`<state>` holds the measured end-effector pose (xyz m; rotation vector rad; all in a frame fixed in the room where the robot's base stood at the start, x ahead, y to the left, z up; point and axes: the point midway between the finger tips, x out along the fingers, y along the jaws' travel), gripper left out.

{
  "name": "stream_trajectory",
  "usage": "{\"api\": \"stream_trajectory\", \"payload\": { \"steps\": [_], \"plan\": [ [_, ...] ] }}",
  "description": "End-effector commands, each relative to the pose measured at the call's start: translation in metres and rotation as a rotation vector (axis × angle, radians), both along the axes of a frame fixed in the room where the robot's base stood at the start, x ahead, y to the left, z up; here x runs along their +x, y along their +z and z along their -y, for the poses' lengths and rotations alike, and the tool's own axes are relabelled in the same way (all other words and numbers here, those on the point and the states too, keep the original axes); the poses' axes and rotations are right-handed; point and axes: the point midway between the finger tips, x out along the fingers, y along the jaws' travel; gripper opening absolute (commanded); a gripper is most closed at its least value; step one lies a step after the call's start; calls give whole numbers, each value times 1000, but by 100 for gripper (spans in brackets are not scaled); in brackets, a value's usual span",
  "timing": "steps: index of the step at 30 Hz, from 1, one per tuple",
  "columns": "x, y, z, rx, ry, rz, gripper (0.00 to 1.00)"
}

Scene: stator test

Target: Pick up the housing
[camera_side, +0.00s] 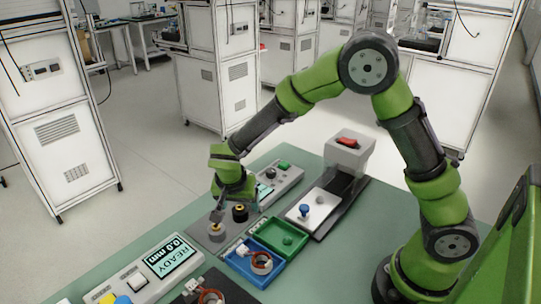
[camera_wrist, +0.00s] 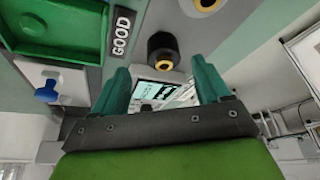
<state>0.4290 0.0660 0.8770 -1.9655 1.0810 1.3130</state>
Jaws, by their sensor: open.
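A black cylinder with a gold ring (camera_side: 240,212), probably the housing, stands on a grey plate (camera_side: 205,243). In the wrist view the black cylinder (camera_wrist: 163,50) shows just beyond the gap between my fingertips. A second round part with a gold ring (camera_side: 215,230) sits on the same plate; its ring also shows at the top edge of the wrist view (camera_wrist: 207,3). I cannot tell for certain which part is the housing. My gripper (camera_side: 218,208) hangs over the plate, pointing down. In the wrist view its two green fingers (camera_wrist: 163,75) are apart, with nothing held between them.
A blue tray (camera_side: 240,268) holds a copper-wound ring. A green tray (camera_side: 268,238) labelled GOOD lies beside it. A white plate with a blue knob (camera_side: 304,210) and a grey box with a red top (camera_side: 348,150) stand right. A READY display unit (camera_side: 160,268) is front left.

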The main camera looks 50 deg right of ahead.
Motion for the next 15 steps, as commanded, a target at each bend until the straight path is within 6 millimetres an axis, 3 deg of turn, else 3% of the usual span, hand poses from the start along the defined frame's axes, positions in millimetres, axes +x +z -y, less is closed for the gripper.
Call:
{"api": "stream_trajectory", "payload": {
  "steps": [7,15],
  "plan": [
    [14,-32,13,-1,0,-3,76],
    [16,-38,15,0,1,0,76]
  ]
}}
